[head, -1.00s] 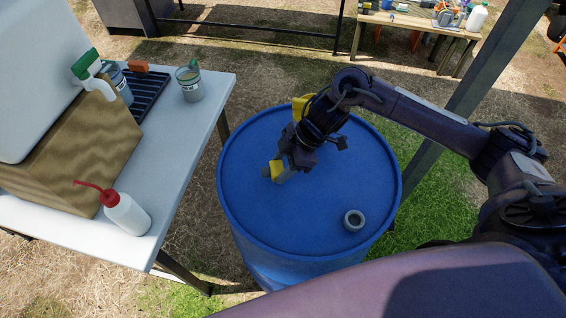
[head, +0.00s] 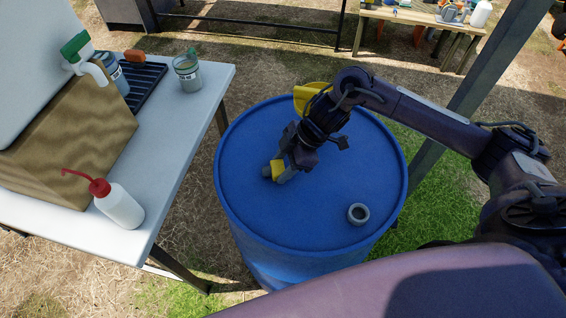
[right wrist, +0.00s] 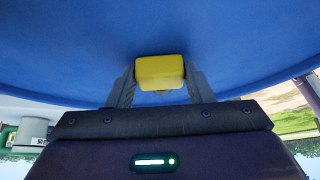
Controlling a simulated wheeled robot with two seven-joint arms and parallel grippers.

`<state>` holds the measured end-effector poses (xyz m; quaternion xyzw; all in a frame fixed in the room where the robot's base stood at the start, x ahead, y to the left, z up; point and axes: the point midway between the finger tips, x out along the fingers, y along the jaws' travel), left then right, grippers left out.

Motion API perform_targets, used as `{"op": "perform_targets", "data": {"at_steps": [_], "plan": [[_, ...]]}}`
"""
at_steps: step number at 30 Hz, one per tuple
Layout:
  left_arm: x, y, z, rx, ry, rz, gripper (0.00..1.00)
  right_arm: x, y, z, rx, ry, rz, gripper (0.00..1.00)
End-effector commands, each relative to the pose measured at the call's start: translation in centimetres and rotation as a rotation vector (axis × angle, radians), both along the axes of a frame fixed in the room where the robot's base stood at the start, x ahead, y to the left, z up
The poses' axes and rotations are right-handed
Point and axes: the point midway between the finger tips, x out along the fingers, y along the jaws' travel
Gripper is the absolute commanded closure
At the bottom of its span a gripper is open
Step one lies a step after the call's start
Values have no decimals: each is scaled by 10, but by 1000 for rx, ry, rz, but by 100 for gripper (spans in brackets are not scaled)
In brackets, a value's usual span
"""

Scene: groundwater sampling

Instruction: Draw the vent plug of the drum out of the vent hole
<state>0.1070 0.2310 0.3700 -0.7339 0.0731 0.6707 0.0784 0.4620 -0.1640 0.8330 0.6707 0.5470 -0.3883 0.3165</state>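The blue drum (head: 300,220) stands upright in the middle of the head view. My right gripper (head: 279,173) reaches down to the left part of its lid. Its two grey fingers are on either side of the yellow vent plug (head: 278,168). In the right wrist view the right gripper (right wrist: 160,85) is closed against both sides of the yellow plug (right wrist: 160,70). The vent hole is hidden, and I cannot tell how deep the plug sits in it. My left gripper is not in view.
A second yellow object (head: 305,96) shows partly behind my right arm. A post (head: 480,75) stands at right.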

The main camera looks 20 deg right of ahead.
Motion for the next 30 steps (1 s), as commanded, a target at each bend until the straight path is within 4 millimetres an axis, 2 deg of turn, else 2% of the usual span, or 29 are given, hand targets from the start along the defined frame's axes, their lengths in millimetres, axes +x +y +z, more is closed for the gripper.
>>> {"op": "perform_targets", "data": {"at_steps": [1,5,14,17,24,30], "plan": [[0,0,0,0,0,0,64,0,0,0,0,0,0,46],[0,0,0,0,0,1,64,0,0,0,0,0,0,30],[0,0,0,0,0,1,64,0,-1,2,0,-1,0,30],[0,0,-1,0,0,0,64,-1,-6,10,0,-3,1,30],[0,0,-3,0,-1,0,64,-5,-26,46,-2,-3,-1,30],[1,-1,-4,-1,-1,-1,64,-7,-37,64,-1,-1,0,30]]}}
